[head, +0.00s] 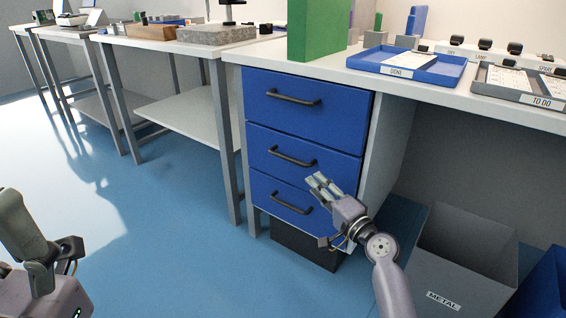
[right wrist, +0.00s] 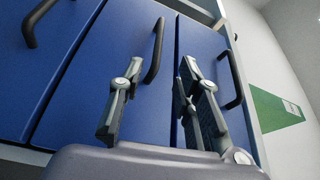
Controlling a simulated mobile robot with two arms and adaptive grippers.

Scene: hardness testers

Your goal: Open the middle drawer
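The blue cabinet has three drawers, all closed, each with a black bar handle. The middle drawer (head: 270,150) has its handle (head: 293,157) near the centre of the head view. My right gripper (head: 317,184) is open and empty, just in front of the cabinet near that handle's right end. In the right wrist view, the middle handle (right wrist: 156,45) lies between the lines of its two spread fingers (right wrist: 158,85), apparently beyond the tips. Contact is not visible. My left gripper (head: 48,250) is partly in view at the lower left, away from the cabinet; its opening is unclear.
The top drawer's handle (head: 294,97) and bottom drawer's handle (head: 291,203) lie above and below. A grey METAL bin (head: 465,250) stands at the right. A green block (head: 316,30) and blue tray (head: 440,72) are on the worktop. The floor left of the cabinet is clear.

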